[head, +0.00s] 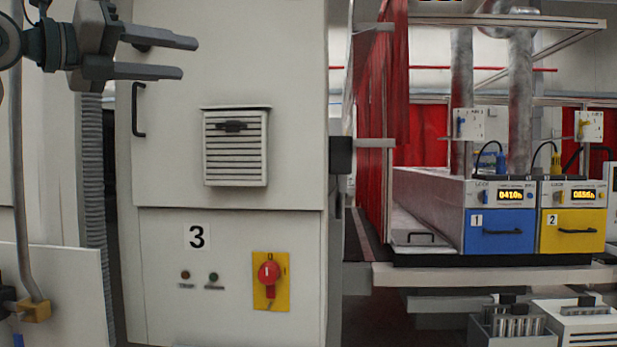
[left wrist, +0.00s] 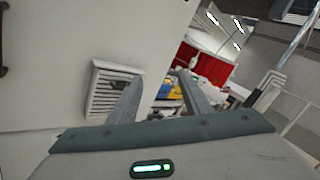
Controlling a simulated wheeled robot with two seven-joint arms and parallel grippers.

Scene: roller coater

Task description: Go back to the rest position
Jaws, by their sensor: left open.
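My left gripper (head: 190,57) is at the top left of the head view, in front of the upper part of a pale cabinet (head: 265,60) marked 3. Its two fingers point right and stand apart with nothing between them. In the left wrist view the fingers (left wrist: 160,98) are also spread and empty, with the cabinet's vent behind the left one. My right gripper is not seen in either view.
The cabinet has a louvred vent (head: 235,148), a black handle (head: 138,110) and a red rotary switch (head: 269,273). At right, a blue-fronted unit (head: 500,230) and a yellow-fronted unit (head: 572,232) stand beside a red curtain (head: 374,130). Grey crates (head: 510,328) sit low at right.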

